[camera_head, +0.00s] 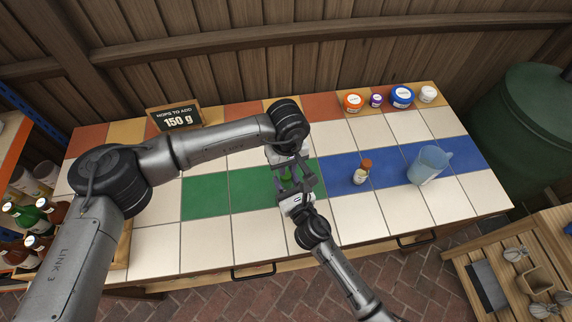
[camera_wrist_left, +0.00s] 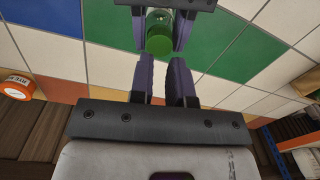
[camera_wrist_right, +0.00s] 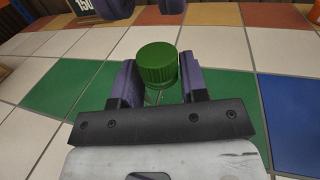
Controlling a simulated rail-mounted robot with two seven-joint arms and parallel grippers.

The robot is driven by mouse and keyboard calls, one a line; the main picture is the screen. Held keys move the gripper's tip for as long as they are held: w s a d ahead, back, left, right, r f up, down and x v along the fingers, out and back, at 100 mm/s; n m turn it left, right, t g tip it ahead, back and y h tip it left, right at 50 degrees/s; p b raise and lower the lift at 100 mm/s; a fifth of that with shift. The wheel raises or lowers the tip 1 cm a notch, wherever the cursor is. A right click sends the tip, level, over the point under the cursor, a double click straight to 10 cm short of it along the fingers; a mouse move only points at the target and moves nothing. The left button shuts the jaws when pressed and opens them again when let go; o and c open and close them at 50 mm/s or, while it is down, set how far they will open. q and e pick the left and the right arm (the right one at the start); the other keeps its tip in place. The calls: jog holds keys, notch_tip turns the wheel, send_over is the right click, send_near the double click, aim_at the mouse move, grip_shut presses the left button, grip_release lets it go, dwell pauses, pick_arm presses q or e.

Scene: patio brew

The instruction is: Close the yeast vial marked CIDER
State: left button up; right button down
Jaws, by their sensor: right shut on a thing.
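A small clear vial with a ribbed green cap (camera_head: 286,178) stands over the green tiles; no label on it can be read. The cap (camera_wrist_right: 158,65) sits on top of the glass; how tightly cannot be told. My right gripper (camera_wrist_right: 158,88) is shut around the glass just below the cap. In the left wrist view the glass (camera_wrist_left: 160,18) shows between the right fingers, with the cap (camera_wrist_left: 160,46) toward me. My left gripper (camera_wrist_left: 163,72) is open and empty, its fingertips close to the cap and apart from it.
A brown-capped bottle (camera_head: 361,176) and a blue jug (camera_head: 429,165) stand on the blue tiles. Several jars, including an orange one (camera_head: 353,102), line the back right. A chalk sign (camera_head: 175,116) reads 150 g. White tiles in front are clear.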

aim_at(287, 173)
pick_arm(q)
jog(key=shift+r, duration=1.7)
jog(key=shift+o, duration=0.3)
jog(key=o, duration=0.5)
notch_tip(287, 173, up, 12)
jog(key=shift+w+d, duration=0.15)
jog(key=shift+w, duration=0.05)
pick_arm(e)
jog(key=c, duration=0.6)
grip_release()
